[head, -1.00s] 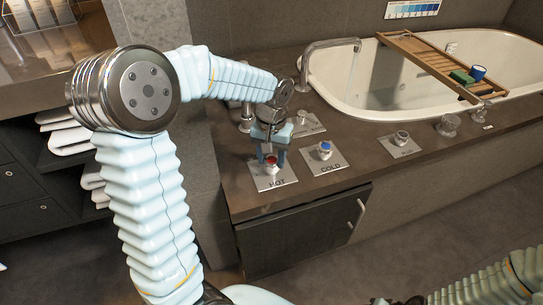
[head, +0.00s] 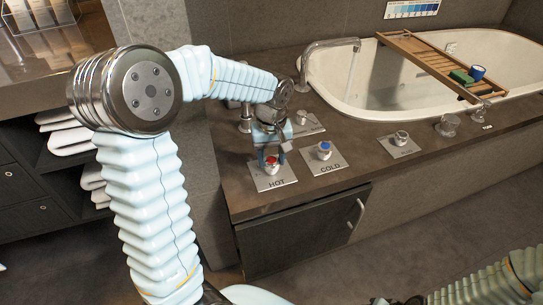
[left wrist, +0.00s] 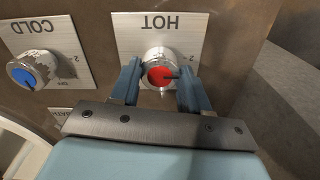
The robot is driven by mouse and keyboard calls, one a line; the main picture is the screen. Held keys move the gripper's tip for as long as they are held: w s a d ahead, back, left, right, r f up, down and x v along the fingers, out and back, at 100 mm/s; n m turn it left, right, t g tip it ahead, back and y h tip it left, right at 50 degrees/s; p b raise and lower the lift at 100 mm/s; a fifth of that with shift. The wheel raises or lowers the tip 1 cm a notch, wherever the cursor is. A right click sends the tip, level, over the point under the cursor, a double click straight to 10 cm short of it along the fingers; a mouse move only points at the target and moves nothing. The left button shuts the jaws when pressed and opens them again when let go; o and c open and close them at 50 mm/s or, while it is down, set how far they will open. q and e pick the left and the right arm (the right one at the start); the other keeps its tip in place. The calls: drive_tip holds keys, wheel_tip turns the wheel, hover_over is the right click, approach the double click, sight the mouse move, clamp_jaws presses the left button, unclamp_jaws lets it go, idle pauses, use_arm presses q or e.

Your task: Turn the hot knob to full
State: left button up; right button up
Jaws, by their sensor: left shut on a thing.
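The hot knob (head: 271,167) is silver with a red cap and stands on a metal plate marked HOT (head: 284,178) at the counter's front left. In the left wrist view the knob (left wrist: 158,72) shows between my fingers, with a dark pointer line towards picture right. My left gripper (head: 271,158) comes down over it and is shut on its sides; the same gripper shows in the left wrist view (left wrist: 160,85). The scale on the plate is partly hidden, so the exact setting cannot be read. My right gripper cannot be made out.
The blue-capped cold knob (head: 324,151) stands close to the right of the hot one. Another knob (head: 402,138) sits further right. A spout (head: 325,44) runs water into the bathtub (head: 340,95), which has a wooden tray (head: 425,62) across it.

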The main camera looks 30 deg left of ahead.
sight(272, 160)
use_arm(q)
drive_tip(key=o, duration=1.1)
drive_tip(key=shift+c, duration=0.2)
wheel_tip(272, 160, up, 14)
drive_tip(key=p, duration=0.1)
